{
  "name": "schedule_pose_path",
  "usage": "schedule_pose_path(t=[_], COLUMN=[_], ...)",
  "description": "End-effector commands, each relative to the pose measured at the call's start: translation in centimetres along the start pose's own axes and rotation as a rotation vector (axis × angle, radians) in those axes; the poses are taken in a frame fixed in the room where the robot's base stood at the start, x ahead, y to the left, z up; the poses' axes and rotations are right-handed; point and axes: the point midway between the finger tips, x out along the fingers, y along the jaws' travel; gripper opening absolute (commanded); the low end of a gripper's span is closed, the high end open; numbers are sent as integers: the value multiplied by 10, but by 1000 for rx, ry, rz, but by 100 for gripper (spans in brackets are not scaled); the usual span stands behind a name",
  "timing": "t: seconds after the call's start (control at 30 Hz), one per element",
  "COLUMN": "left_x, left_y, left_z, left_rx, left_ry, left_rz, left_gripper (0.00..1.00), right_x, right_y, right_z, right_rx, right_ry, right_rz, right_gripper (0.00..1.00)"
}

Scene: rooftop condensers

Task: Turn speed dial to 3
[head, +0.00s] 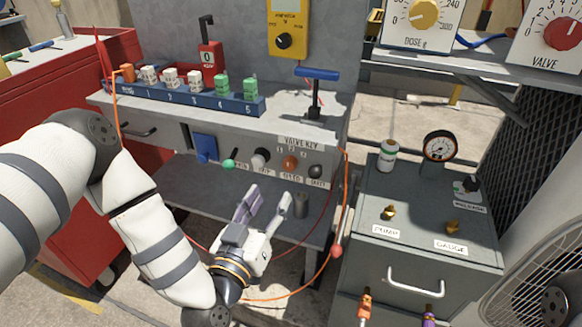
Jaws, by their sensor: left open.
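The speed dial is an orange knob (290,162) on the front of the grey bench, above a small label that seems to read SPEED. Small marks stand above it, but its setting is too small to read. My left gripper (270,196) is open and empty, below and a little left of the dial in the picture, apart from it. Its two fingers point up toward the bench front. My right gripper is not in view.
A green knob (229,164), a pale knob (261,158) and a dark knob (316,171) flank the dial. An orange hose (343,205) hangs to the right. A grey cabinet (420,262) stands at right, a red cabinet (60,120) at left. A blue-handled valve key (316,90) stands on the bench.

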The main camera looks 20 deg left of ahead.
Motion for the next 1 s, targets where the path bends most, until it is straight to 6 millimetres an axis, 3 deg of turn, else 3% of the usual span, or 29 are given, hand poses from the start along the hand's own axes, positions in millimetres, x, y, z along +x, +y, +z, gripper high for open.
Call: schedule_pose_path(t=[0.2,0.4,0.77,0.93,1.0], left_x=[56,92,101,101,101], left_y=[-1,0,0,0,0], left_z=[2,4,3,3,3], left_rx=[0,0,-1,-1,-1], left_ry=[-1,-6,-7,-8,-8], left_rz=[-1,0,1,1,1], left_gripper=[44,44,44,6,0], right_x=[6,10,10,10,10], right_y=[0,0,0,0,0], right_z=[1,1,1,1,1], right_rx=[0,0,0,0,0], right_ry=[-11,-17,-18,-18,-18], right_rz=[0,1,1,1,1], right_gripper=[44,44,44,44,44])
